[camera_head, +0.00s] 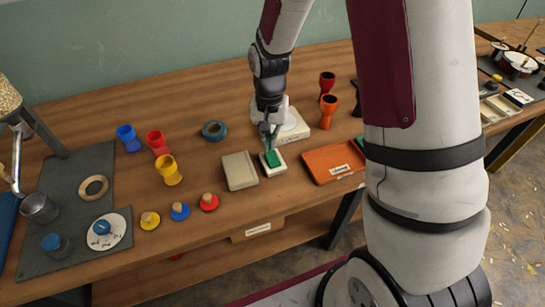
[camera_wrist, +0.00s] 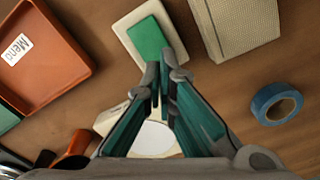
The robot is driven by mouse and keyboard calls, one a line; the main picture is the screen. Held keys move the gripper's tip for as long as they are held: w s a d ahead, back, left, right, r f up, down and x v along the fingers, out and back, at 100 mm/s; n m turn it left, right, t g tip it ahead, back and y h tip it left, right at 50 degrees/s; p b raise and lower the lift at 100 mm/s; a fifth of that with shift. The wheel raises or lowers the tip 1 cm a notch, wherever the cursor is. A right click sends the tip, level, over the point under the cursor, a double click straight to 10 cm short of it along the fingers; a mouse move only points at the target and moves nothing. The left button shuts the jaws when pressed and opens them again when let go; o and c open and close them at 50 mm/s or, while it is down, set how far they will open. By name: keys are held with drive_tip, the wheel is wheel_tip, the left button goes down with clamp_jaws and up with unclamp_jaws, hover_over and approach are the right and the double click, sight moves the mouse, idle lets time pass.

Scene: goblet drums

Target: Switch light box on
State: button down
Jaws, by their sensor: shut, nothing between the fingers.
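A small white box with a green rocker-like top (camera_head: 272,160) sits on the table; it also shows in the wrist view (camera_wrist: 148,38). My gripper (camera_head: 268,143) points down at its back edge, and in the wrist view my gripper (camera_wrist: 159,74) has its fingertips together at the near end of the green part. It is shut and empty. I cannot tell whether the tips touch the green part. A beige ribbed box (camera_head: 240,171) lies just left of the white box, and at top right in the wrist view (camera_wrist: 240,22). No lit lamp is clear.
An orange tray (camera_head: 334,160) stands close on the right. A white base (camera_head: 297,128) with a round part is behind my gripper. A blue tape roll (camera_head: 214,130), colored goblets (camera_head: 168,170) and several knobbed discs (camera_head: 180,211) are to the left. Orange goblets (camera_head: 328,109) stand behind right.

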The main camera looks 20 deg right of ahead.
sight(270, 153)
drive_tip(key=shift+f+b, duration=0.7)
drive_tip(key=shift+f, duration=0.65)
idle(1.0)
drive_tip(key=shift+r+p, duration=2.05)
drive_tip(key=shift+r, duration=1.5)
